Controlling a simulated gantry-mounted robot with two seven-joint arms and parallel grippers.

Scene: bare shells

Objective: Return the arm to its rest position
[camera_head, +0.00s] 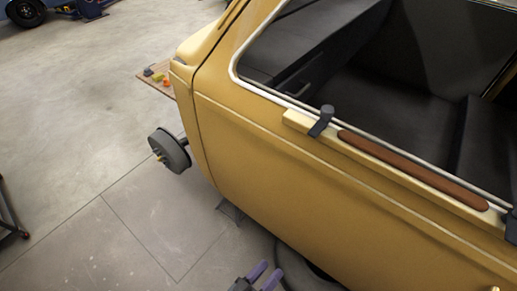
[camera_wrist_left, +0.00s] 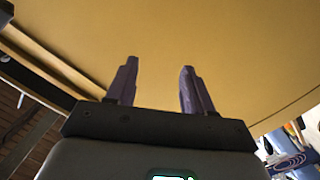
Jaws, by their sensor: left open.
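My left gripper (camera_head: 262,275) shows at the bottom edge of the head view, with its two purple fingers spread and nothing between them. It is below the yellow car body (camera_head: 290,175). In the left wrist view the same gripper (camera_wrist_left: 158,82) has its fingers apart and empty, with the yellow body panel (camera_wrist_left: 220,40) filling the view beyond them. I cannot tell the gap between fingertips and panel. My right gripper is in neither view.
A wheel hub (camera_head: 170,151) sticks out at the car's left end. A wooden board (camera_head: 158,80) with small coloured items lies behind it. A dark clamp (camera_head: 321,121) and a brown strip (camera_head: 412,170) sit along the window edge. Open concrete floor (camera_head: 90,110) lies left.

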